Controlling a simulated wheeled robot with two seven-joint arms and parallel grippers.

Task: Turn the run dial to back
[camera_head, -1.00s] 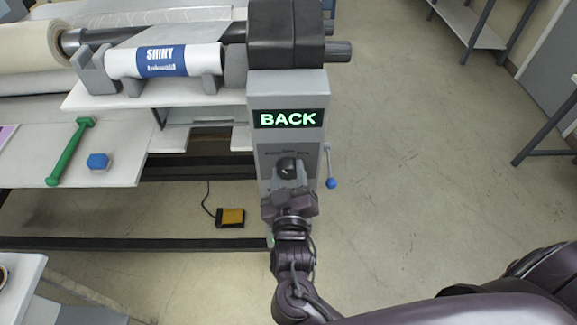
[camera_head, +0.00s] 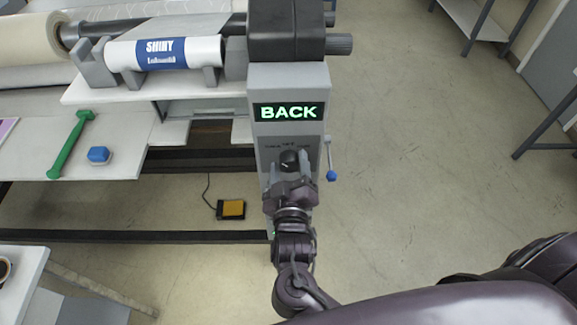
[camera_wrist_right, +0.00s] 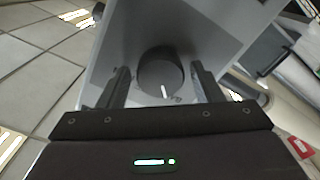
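The run dial (camera_head: 289,158) is a dark round knob on the grey control post (camera_head: 262,82). The lit green display (camera_head: 288,112) above it reads BACK. My right gripper (camera_head: 289,168) is at the dial, coming from the near side. In the right wrist view, its two fingers (camera_wrist_right: 163,82) stand apart on either side of the dark dial (camera_wrist_right: 158,68), with gaps between fingers and knob. A white pointer mark shows on the dial. The small lettering around the dial is too blurred to read. My left gripper is in no view.
A blue-tipped lever (camera_head: 331,175) sticks out at the post's right side. A yellow pedal (camera_head: 231,209) is on the floor. Open floor lies right of the post.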

